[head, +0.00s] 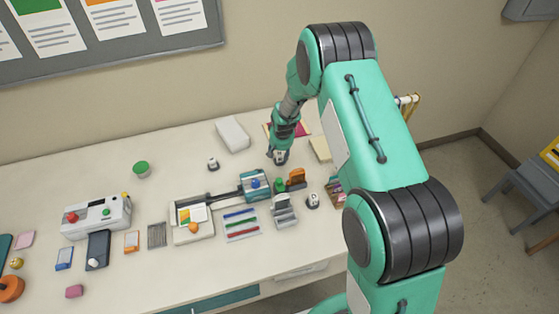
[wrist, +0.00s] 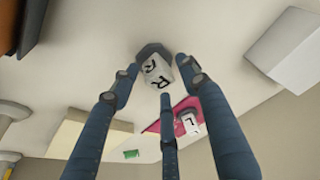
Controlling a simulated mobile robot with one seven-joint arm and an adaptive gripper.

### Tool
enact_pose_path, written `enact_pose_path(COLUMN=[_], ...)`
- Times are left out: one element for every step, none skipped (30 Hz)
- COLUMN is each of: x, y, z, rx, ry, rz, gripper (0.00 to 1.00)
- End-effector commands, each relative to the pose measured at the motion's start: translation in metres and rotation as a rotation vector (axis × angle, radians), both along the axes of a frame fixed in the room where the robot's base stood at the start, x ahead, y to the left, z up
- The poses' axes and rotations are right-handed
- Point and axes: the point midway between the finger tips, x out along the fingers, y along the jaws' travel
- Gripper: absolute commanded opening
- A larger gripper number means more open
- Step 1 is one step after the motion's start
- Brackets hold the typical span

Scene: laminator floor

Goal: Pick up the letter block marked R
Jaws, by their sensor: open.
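The white letter block marked R (wrist: 159,77) shows in the wrist view, with a dark letter R on two of its faces. In the head view my gripper (head: 280,153) points down at the table behind the orange and green items, and the block is mostly covered by the fingers there.
A white box (head: 233,134) stands behind left of my gripper. Other small blocks (head: 213,163) (head: 312,200), a blue device (head: 255,184) and an orange item (head: 297,177) are nearby.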

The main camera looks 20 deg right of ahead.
Motion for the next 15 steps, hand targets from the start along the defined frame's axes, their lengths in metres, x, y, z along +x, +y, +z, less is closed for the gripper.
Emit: enact_pose_path(x=[0.0000, 0.0000, 0.0000, 0.0000, 0.0000, 0.0000, 0.0000, 0.0001, 0.0001, 0.0000, 0.0000, 0.0000, 0.0000, -0.0001, 0.0006], y=[0.0000, 0.0000, 0.0000, 0.0000, 0.0000, 0.0000, 0.0000, 0.0000, 0.0000, 0.0000, 0.0000, 0.0000, 0.0000, 0.0000, -0.0001], z=[0.0000, 0.0001, 0.0001, 0.0001, 0.0001, 0.0001, 0.0001, 0.0001, 0.0001, 0.0001, 0.0001, 0.0001, 0.0001, 0.0000, 0.0008], rx=[0.000, 0.000, 0.000, 0.000, 0.000, 0.000, 0.000, 0.000, 0.000, 0.000, 0.000, 0.000, 0.000, 0.000, 0.000], ry=[0.000, 0.000, 0.000, 0.000, 0.000, 0.000, 0.000, 0.000, 0.000, 0.000, 0.000, 0.000, 0.000, 0.000, -0.001], rz=[0.000, 0.000, 0.000, 0.000, 0.000, 0.000, 0.000, 0.000, 0.000, 0.000, 0.000, 0.000, 0.000, 0.000, 0.000], gripper=[0.45, 0.45, 0.45, 0.45, 0.41, 0.33, 0.27, 0.21, 0.13, 0.07, 0.01, 0.00, 0.00, 0.00, 0.00])
